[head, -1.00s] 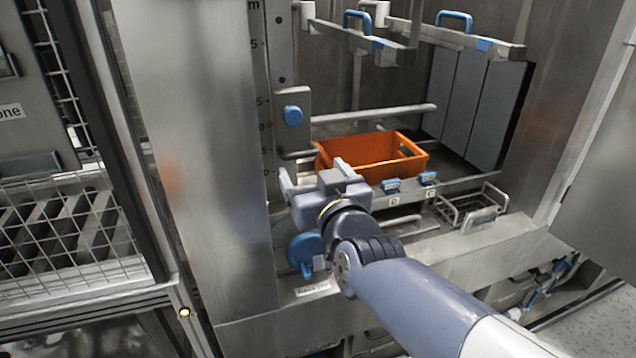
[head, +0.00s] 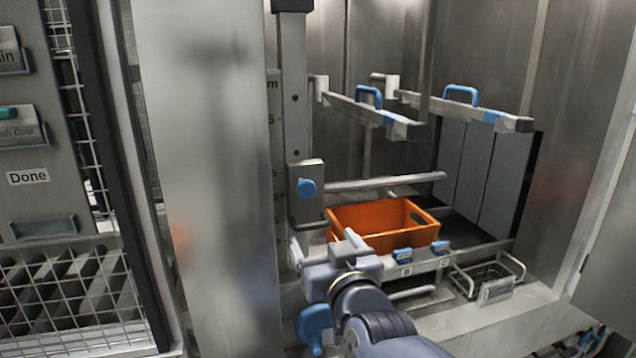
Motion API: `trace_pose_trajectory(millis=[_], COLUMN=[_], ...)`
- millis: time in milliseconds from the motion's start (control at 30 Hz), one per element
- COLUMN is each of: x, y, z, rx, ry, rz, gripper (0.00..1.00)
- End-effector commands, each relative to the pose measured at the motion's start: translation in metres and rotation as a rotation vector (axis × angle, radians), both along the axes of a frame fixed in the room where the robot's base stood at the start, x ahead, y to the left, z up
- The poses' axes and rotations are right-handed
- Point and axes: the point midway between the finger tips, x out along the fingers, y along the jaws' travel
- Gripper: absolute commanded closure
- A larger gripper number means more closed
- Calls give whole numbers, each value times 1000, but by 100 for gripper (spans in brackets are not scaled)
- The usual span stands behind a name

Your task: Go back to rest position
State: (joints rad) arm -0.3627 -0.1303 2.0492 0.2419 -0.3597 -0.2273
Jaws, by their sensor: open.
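My gripper (head: 322,246) is at the lower middle of the head view, in front of the washer opening. Its two pale fingers are spread apart, and I see nothing between them. An orange crate (head: 385,243) sits inside the opening, just beyond and to the right of the fingers. The gripper body overlaps the crate's near left corner in the picture; I cannot tell whether they touch.
A wire basket (head: 488,278) is at right. A blue round knob (head: 314,325) is below my gripper. Left is a panel marked Done (head: 28,177).

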Motion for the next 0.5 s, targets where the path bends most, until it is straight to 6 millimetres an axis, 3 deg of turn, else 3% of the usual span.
trace_pose_trajectory(millis=[500], x=[63], y=[18], z=[1], rx=[-1], ry=[3], rz=[1], gripper=[20])
